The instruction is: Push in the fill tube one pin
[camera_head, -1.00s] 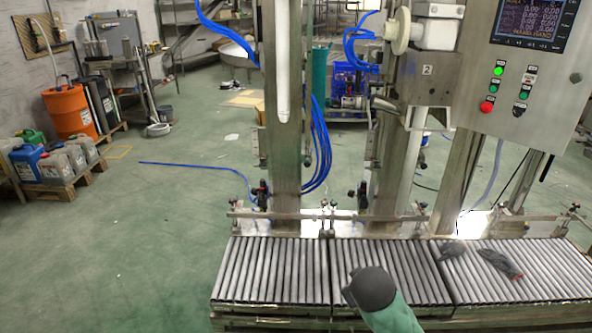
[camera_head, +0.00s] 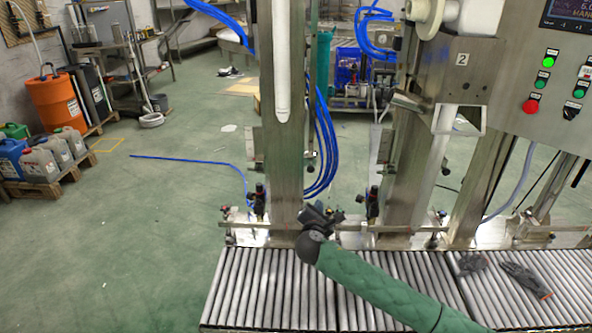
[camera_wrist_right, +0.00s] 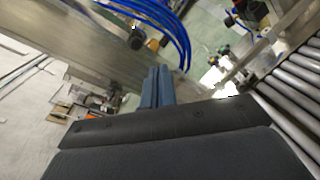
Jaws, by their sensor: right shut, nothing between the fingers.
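Fill tube one, taken as the white vertical tube (camera_head: 281,60), hangs in front of the left steel column in the head view. I cannot tell for certain which small fitting is its pin; a small dark knob (camera_head: 313,159) sits on the right side of that column. My right gripper (camera_head: 320,214) is at the foot of the column, over the rail behind the rollers. In the right wrist view its blue fingers (camera_wrist_right: 157,85) are together and empty, with the steel column (camera_wrist_right: 90,55) ahead. A dark knob (camera_wrist_right: 136,41) there is apart from the fingertips. My left gripper is out of view.
Black fittings (camera_head: 259,203) stand along the rail. Blue hoses (camera_head: 322,150) hang right of the column. Dark gloves (camera_head: 525,279) lie on the roller conveyor (camera_head: 235,290). A control panel (camera_head: 560,95) is at the upper right. Open floor lies to the left.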

